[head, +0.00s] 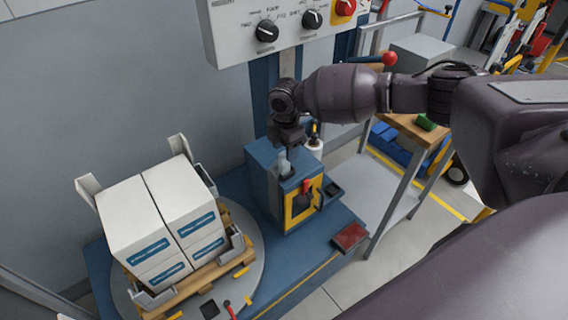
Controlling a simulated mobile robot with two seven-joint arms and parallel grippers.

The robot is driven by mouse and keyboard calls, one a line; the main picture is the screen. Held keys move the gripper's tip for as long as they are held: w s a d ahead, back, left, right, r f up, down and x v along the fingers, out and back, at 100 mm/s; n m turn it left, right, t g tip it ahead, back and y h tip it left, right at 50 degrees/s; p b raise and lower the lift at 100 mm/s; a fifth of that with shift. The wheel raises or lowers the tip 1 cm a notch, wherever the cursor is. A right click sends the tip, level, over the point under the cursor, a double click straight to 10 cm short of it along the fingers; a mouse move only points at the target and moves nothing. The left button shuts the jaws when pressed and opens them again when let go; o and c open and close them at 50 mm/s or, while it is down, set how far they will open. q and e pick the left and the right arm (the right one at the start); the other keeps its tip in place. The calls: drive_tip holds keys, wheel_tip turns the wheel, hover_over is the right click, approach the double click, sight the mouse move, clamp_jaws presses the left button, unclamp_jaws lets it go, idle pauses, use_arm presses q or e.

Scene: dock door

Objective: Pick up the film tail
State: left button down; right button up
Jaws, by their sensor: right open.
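My right gripper (287,152) points down just above the blue box with a yellow-framed front (290,185). Its jaws are open, and its fingers are small and dark in the head view. A small pale grey piece (285,167) stands on top of the box right below the fingers; it may be the film tail, but I cannot tell for certain. I cannot tell whether the fingers touch it. A white roll (315,149) shows just behind and to the right of the gripper. My left gripper is not in view.
White boxes (165,215) stand on a wooden pallet on the round turntable (253,275) at the left. A control panel (285,25) hangs on the mast above. A dark red block (350,237) lies on the blue base. A workbench (412,125) stands at the right.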

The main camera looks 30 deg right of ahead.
sight(284, 163)
drive_tip(key=shift+w+f+b, duration=0.2)
drive_tip(key=shift+f+b, duration=0.2)
drive_tip(key=shift+f, duration=2.3)
clamp_jaws()
drive_tip(key=shift+r, duration=0.1)
